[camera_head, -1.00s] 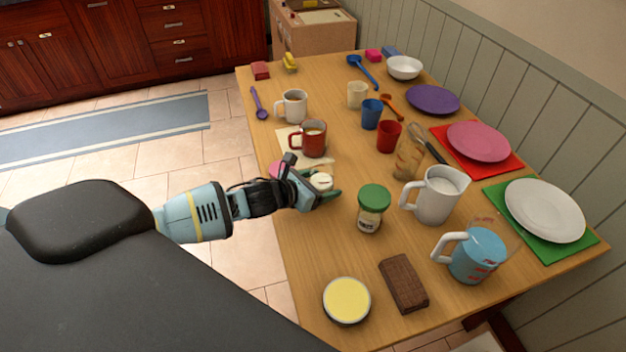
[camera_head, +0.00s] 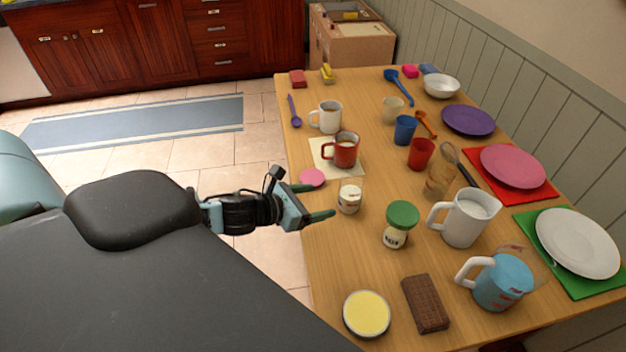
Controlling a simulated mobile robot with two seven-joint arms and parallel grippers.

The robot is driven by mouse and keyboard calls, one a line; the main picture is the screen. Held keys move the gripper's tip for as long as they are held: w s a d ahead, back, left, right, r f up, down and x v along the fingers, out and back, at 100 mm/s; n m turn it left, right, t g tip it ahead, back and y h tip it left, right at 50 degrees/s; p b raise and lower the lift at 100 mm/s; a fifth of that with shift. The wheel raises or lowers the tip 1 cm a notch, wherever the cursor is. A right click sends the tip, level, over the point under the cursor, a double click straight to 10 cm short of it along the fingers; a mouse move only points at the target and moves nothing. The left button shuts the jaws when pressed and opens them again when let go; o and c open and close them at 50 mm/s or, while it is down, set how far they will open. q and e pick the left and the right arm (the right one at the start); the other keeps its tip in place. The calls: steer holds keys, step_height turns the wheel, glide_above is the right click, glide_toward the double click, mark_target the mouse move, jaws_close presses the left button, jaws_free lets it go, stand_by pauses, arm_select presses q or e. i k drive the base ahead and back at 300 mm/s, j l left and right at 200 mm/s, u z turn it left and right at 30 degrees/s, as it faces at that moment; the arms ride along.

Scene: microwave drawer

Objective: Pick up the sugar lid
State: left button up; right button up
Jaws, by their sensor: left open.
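A flat pink disc (camera_head: 312,177), which looks like the sugar lid, lies on the table near its left edge. A small jar with white contents (camera_head: 349,199) stands just in front of it and to the right. My left gripper (camera_head: 321,200) is open and empty, its fingers pointing right over the table's left edge. One fingertip is close in front of the pink lid; the white jar is a little beyond the fingers. I cannot tell if the fingertip touches the lid. My right gripper is not in view.
A red mug (camera_head: 346,150) on a cream mat stands behind the lid. A green-lidded jar (camera_head: 402,216), a white pitcher (camera_head: 464,220), a brown block (camera_head: 425,303) and a yellow-topped tin (camera_head: 366,313) are to the right and front. The front left tabletop is clear.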

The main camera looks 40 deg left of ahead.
mark_target(315, 177)
steer(key=u, duration=1.15)
